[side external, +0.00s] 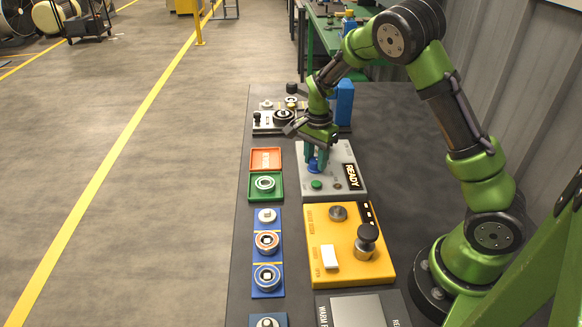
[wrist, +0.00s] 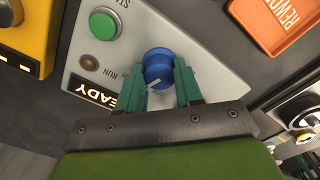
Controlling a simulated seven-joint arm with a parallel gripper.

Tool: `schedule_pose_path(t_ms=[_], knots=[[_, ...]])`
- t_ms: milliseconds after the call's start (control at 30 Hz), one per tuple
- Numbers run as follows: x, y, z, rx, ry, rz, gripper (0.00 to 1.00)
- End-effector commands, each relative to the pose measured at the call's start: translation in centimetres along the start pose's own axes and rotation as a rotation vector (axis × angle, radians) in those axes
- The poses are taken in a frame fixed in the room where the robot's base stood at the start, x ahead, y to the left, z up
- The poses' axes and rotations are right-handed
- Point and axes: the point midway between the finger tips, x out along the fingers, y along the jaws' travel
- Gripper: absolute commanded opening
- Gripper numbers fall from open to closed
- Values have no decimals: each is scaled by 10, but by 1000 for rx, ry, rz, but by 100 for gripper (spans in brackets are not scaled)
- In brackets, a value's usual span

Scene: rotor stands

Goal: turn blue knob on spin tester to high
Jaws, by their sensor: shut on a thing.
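The blue knob (wrist: 157,66) sits on the light grey panel of the spin tester (wrist: 120,62), and its white pointer mark faces the lower side in the wrist view. My gripper (wrist: 166,75) has its two teal fingers on either side of the knob, shut on it. In the side external view my gripper (side external: 316,150) is over the far part of the grey spin tester (side external: 332,187), and a bit of the blue knob (side external: 313,167) shows below the fingers. A black READY display (side external: 351,177) and a green button (side external: 316,185) are on the same panel. The high mark cannot be read.
A yellow box (side external: 345,275) with a dark knob and white switch stands nearer the camera. An orange REWORK tray (side external: 266,158) and a green tray (side external: 265,197) lie left of the tester. A blue rack (side external: 267,217) holds several round parts. A fixture (side external: 262,122) stands behind.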

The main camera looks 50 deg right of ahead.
Motion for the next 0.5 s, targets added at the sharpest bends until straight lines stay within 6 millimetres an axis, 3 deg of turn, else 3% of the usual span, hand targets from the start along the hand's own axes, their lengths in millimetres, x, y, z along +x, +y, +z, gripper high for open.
schedule_pose_path(t_ms=[500], knots=[[-1,0,-1,266,1,-3,5]])
